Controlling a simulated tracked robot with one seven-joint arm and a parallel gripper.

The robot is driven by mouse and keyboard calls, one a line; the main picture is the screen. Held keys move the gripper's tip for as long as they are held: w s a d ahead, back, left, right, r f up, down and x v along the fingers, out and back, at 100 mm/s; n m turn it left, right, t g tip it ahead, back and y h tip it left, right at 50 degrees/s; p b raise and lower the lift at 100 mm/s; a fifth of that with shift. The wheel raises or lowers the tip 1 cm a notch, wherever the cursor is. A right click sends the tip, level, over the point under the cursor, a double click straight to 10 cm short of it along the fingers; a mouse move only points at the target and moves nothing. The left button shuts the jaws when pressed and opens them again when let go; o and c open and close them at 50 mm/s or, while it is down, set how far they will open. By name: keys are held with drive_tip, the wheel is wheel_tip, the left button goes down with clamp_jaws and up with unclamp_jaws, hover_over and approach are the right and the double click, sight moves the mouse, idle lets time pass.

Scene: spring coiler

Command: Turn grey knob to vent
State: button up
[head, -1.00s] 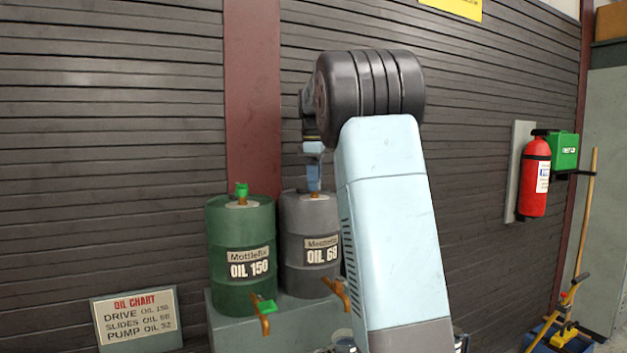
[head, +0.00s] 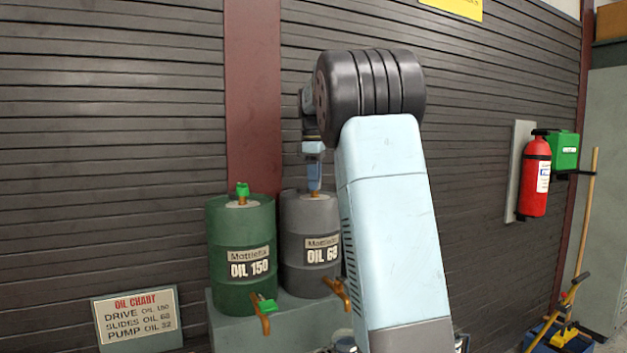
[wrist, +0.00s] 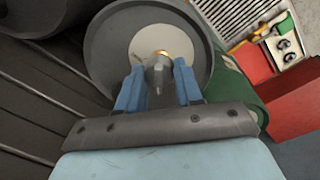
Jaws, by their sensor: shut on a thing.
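The grey drum (head: 310,258), labelled OIL 68, stands right of the green drum in the head view. In the wrist view I look down on the grey drum's top (wrist: 110,45), with a pale disc and a brass fitting at its middle. A grey knob (wrist: 158,76) sits on that fitting. My gripper (wrist: 160,80) has its blue fingers on both sides of the knob and is shut on it. In the head view my gripper (head: 314,180) points down at the drum top. Any vent marking is too small to see.
The green drum (head: 240,255), labelled OIL 150, stands close on the left with a green knob (head: 242,189) on top. Brass taps (head: 262,322) stick out in front. An oil chart sign (head: 137,317) stands at lower left. The slatted wall (head: 110,130) is close behind.

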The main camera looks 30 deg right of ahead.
drive_tip(key=m, duration=0.4)
drive_tip(key=shift+m, duration=0.4)
drive_tip(key=m, duration=0.4)
drive_tip(key=shift+w, duration=0.1)
drive_tip(key=m, duration=0.5)
drive_tip(key=shift+g, duration=0.3)
drive_tip(key=shift+m, duration=1.8)
drive_tip(key=o, duration=1)
drive_tip(key=shift+o, duration=0.2)
wheel_tip(320, 180, up, 14)
drive_tip(key=shift+w+a+f, duration=0.2)
drive_tip(key=shift+w+a, duration=0.15)
